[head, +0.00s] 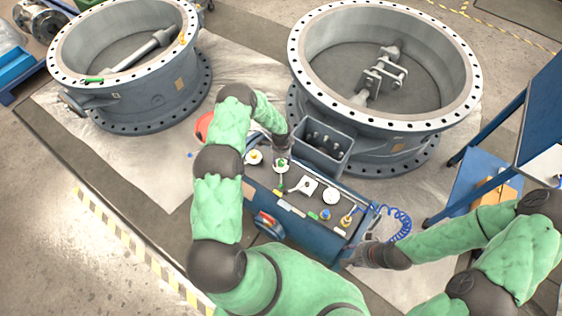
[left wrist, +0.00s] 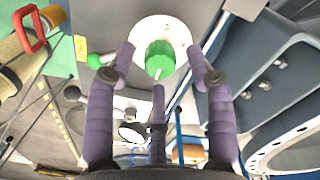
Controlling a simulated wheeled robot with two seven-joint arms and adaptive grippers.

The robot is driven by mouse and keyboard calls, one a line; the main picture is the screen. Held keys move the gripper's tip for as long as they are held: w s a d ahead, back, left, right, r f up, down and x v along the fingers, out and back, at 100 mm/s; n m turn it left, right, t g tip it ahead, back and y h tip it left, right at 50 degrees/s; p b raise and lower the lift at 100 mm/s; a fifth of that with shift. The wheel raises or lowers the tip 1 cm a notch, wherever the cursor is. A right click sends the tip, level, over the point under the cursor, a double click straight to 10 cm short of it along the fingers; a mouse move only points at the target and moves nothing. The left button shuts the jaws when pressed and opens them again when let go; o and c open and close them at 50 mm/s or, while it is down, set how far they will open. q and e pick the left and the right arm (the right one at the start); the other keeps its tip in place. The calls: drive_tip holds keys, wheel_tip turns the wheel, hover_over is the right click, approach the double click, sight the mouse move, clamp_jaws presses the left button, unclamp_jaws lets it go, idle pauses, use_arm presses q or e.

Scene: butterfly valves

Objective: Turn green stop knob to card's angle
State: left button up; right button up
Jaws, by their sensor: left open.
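A green knob (left wrist: 160,58) on a white round dial (left wrist: 178,30) shows in the left wrist view, with a pale line on its face. In the head view the green knob (head: 281,164) is on the blue bench, just below my left gripper (head: 281,153). My left gripper (left wrist: 158,75) is open, its purple fingers on either side of the knob; contact cannot be told. My right gripper (head: 360,256) is low by the bench's right end, its fingers too small to tell.
The bench panel holds a yellow knob (head: 254,157), a white round dial (head: 330,196) and small tags. A grey open bin (head: 322,148) stands behind. Two large flanged valve rings (head: 385,124) (head: 128,126) stand beyond. A blue coiled hose (head: 397,222) is at the right.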

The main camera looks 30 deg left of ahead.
use_arm(q)
drive_tip(key=shift+f, duration=0.7)
clamp_jaws()
